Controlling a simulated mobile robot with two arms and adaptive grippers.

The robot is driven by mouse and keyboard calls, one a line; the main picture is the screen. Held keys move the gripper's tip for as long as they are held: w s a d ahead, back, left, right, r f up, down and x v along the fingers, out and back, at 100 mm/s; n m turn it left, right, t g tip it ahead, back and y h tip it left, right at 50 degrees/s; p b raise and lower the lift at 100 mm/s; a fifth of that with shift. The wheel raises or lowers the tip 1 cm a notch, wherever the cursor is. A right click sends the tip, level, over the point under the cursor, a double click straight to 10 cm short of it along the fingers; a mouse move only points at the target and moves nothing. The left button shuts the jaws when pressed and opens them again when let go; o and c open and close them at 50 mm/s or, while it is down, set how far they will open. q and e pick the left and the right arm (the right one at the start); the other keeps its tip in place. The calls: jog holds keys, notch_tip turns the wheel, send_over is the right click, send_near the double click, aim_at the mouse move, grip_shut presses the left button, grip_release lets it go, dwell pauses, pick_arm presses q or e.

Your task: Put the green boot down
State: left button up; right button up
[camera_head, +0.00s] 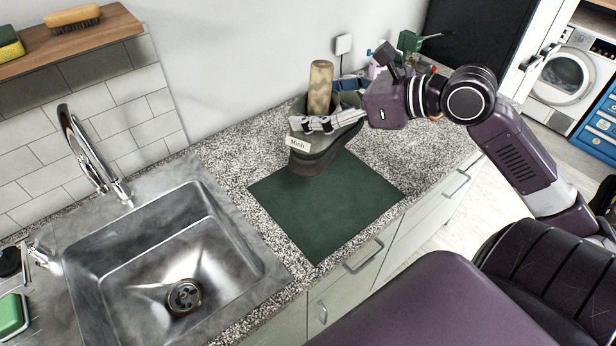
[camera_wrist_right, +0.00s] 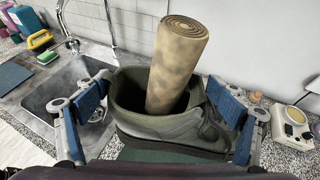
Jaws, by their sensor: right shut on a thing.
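A dark green boot (camera_head: 318,163) is at the far end of a green mat (camera_head: 320,215) on the speckled counter. Its sole is over the mat; I cannot tell whether it touches. A rolled camouflage mat (camera_head: 320,88) stands up out of the boot's opening, leaning slightly. In the right wrist view the fingers flank the boot (camera_wrist_right: 180,132) on both sides. My left gripper is out of view.
A steel sink (camera_head: 180,250) with a tap (camera_head: 92,160) is left of the mat. Several small items, including a green tool (camera_head: 409,41), stand at the back beyond my right gripper. The mat's near part is clear.

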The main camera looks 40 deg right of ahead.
jog(key=shift+f, duration=0.4)
jog(key=f, duration=0.6)
jog(key=shift+s+d, duration=0.1)
jog(key=shift+s, duration=0.15)
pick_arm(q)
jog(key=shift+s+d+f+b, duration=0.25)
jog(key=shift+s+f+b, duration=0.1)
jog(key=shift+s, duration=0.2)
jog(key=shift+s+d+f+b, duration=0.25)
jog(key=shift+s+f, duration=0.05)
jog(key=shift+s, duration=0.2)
pick_arm(e)
notch_tip(320, 180, down, 13)
jog(key=o, duration=1.9)
jog(key=shift+o, duration=0.3)
